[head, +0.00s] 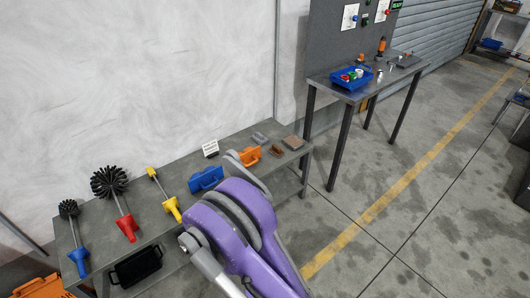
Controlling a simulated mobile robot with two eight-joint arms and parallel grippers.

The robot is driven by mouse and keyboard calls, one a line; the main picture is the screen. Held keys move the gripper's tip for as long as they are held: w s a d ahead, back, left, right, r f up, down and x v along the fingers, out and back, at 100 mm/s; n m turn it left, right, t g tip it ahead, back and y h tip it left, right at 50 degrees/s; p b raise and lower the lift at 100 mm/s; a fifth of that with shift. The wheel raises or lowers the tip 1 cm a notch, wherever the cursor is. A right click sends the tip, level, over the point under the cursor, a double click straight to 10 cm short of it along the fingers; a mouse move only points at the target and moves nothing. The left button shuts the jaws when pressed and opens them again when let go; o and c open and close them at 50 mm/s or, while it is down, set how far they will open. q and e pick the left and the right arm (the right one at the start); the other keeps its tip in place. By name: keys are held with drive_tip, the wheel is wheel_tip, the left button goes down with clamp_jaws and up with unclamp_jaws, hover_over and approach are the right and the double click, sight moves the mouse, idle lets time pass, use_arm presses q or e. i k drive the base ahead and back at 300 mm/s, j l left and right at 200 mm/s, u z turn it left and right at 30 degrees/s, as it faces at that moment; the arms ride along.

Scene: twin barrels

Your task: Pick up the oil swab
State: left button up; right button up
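Three long-handled tools lie on the grey bench at the left. One has a yellow handle, a thin rod and a small yellow tip, and it looks like the oil swab (163,195). To its left are a red-handled tool with a large black bristle head (118,198) and a blue-handled brush (75,240). A purple and grey arm of mine crosses the lower middle and hides part of the bench. Neither gripper can be made out.
The grey bench (153,222) also holds a blue caddy (206,179), an orange caddy (249,156), a white sign (210,148) and small blocks. A black bin (136,266) sits below. A second table (355,95) stands behind. Floor at right is open.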

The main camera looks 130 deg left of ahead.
sight(277, 151)
drive_tip(key=u, duration=4.25)
drive_tip(key=i+l, duration=0.25)
drive_tip(key=i, duration=0.3)
drive_tip(key=i+l+u, duration=0.1)
drive_tip(key=i, duration=0.4)
drive_tip(key=i+l, duration=0.4)
drive_tip(key=i, duration=0.15)
drive_tip(key=i+l+u, duration=0.1)
drive_tip(key=i+l, duration=0.15)
drive_tip(key=i, duration=0.25)
drive_tip(key=i+l, duration=0.35)
drive_tip(key=i, duration=0.15)
drive_tip(key=i+l+u, duration=0.1)
drive_tip(key=i+l, duration=0.2)
drive_tip(key=i, duration=0.25)
